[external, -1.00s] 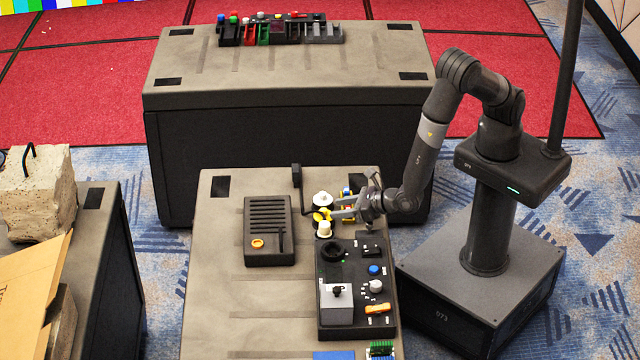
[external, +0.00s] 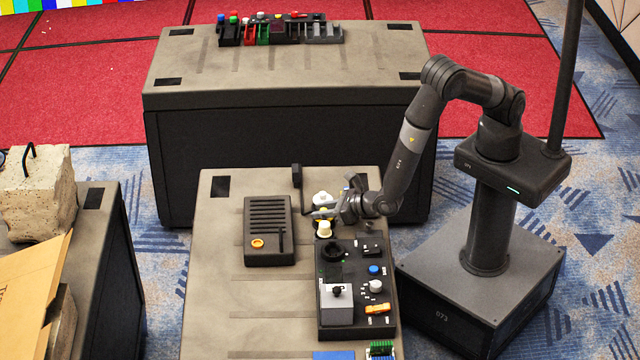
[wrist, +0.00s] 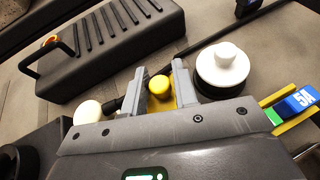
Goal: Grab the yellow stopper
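The yellow stopper (wrist: 160,87) has a rounded knob and a wider yellow part below it. In the wrist view it sits between the two grey fingers of my gripper (wrist: 160,80). The fingers are apart, one on each side of the knob; a firm grip does not show. In the external view my gripper (external: 328,212) is low over the table's right side, behind the cream knob (external: 324,228), and its fingers mostly hide the yellow stopper.
A white round-topped piece on a dark base (wrist: 222,68) stands close to the right finger. A cream knob (wrist: 87,112) is at the left. A slotted black box (external: 268,230) and a black control panel (external: 350,290) are nearby.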

